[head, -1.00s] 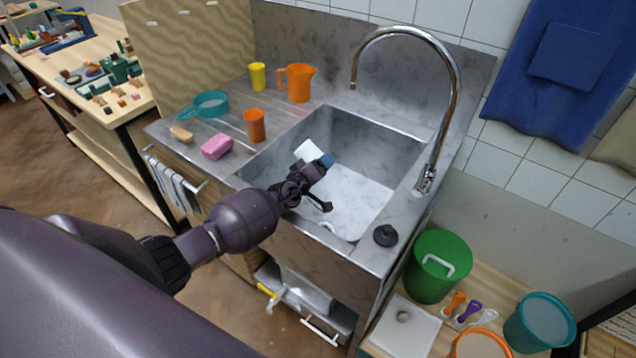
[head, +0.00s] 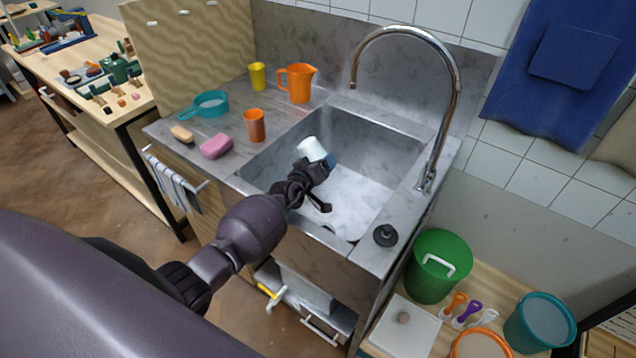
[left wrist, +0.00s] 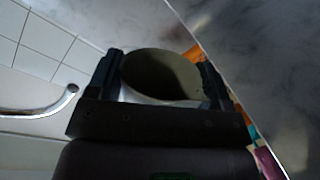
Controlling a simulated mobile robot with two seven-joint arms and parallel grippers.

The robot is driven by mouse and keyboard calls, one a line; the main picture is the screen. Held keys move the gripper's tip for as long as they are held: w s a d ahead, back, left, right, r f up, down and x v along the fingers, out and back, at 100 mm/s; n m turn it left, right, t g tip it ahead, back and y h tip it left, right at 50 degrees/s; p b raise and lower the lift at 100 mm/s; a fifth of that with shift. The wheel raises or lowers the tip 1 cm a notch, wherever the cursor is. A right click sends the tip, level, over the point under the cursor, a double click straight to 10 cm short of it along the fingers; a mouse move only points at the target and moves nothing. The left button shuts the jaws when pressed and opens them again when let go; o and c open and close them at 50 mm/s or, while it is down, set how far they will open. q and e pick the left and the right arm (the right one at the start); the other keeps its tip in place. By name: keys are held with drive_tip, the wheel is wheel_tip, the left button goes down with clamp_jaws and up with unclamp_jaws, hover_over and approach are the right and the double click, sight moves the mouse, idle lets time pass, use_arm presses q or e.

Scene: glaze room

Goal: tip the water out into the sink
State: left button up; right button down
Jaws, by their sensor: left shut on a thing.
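A white cup (head: 312,149) is held inside the sink basin (head: 375,195), above its floor, by my left gripper (head: 322,160). The cup is tilted. In the left wrist view the cup (left wrist: 160,77) sits between the two fingers of the gripper (left wrist: 162,85), with a dark olive round end facing the camera. I cannot tell whether any water is in it, and no stream shows. My right gripper is in neither view.
A chrome tap (head: 440,130) arches over the basin's right side. A black plug (head: 386,235) lies on the front rim. An orange cup (head: 254,125), orange jug (head: 299,83), pink sponge (head: 216,146) and teal pan (head: 211,104) stand on the left drainboard.

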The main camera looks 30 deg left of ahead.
use_arm(q)
drive_tip(key=shift+f, duration=0.1)
idle(0.3)
drive_tip(key=shift+a+f+n+h, duration=0.3)
drive_tip(key=shift+f+n, duration=0.2)
drive_tip(key=shift+n, duration=0.3)
drive_tip(key=shift+w+d+r+n, duration=0.1)
drive_tip(key=shift+w+r+n, duration=0.1)
drive_tip(key=shift+n, duration=0.1)
drive_tip(key=shift+s, duration=0.1)
